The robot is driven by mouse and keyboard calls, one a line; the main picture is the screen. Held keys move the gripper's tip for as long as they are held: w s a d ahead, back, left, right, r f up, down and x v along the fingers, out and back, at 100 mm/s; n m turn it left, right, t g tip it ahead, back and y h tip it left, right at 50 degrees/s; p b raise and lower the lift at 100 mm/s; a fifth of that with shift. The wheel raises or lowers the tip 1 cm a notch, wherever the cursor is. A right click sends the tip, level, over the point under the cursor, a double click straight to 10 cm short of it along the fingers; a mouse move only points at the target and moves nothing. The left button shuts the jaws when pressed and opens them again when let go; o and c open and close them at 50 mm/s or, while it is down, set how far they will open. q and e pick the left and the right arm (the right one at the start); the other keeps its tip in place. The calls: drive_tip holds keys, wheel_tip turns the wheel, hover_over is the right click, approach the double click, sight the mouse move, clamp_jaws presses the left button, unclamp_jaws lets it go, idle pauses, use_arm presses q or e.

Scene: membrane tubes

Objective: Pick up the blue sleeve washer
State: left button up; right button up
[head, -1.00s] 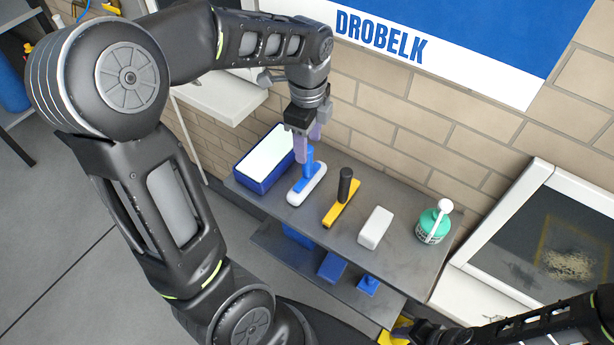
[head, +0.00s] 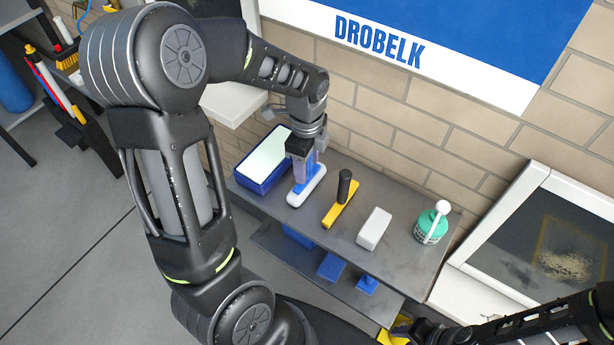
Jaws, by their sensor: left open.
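The blue sleeve washer (head: 309,188) has a blue upper part and a white lower pad. It lies on the grey shelf (head: 338,250) in the head view. My left gripper (head: 302,178) points down over it, with its purple-grey fingers low at the washer's handle. The gripper is open. The fingers hide most of the handle, and I cannot tell whether they touch it.
A blue box (head: 263,180) with a pale top stands left of the washer. A yellow tool with a black handle (head: 341,205), a white block (head: 374,228) and a green bottle (head: 432,225) stand to the right. A lower shelf (head: 320,278) holds blue items. A brick wall is behind.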

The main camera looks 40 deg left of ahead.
use_arm(q)
drive_tip(key=shift+f, duration=0.1)
drive_tip(key=shift+c, duration=0.5)
clamp_jaws()
idle(0.4)
idle(0.9)
